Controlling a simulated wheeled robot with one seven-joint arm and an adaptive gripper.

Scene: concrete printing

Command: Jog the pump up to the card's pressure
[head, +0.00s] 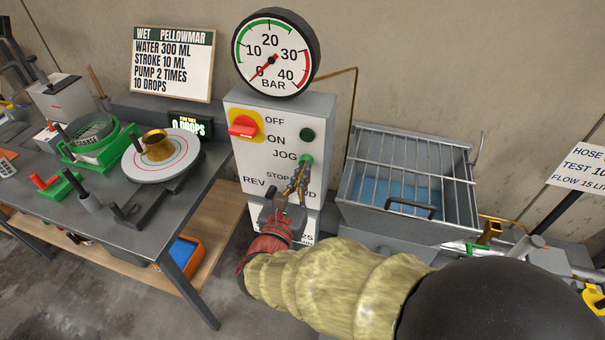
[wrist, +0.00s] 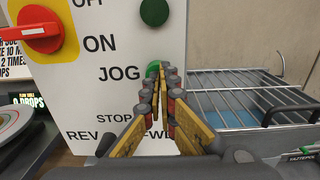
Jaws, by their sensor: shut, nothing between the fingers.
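The grey pump box (head: 254,173) has a round pressure gauge (head: 272,52) on top, marked 0 to 40 bar; its red needle points at about 0. A red rotary switch (head: 243,127) on yellow sits beside OFF and ON. The green JOG button (wrist: 153,68) is mostly hidden behind my fingertips. My gripper (head: 304,164) is shut and empty, its tips at that button; I cannot tell whether they touch or press it. A card (head: 580,168) at the right edge reads HOSE, TEST 10 and FLOW 15, with its right side cut off.
A dark green round lamp or button (head: 307,135) is above JOG. A STOP label and REV and FWD markings lie below, partly hidden by my gripper. A grated tank (head: 401,142) stands right of the box. A bench (head: 206,148) with a flow table (head: 132,167) is left.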

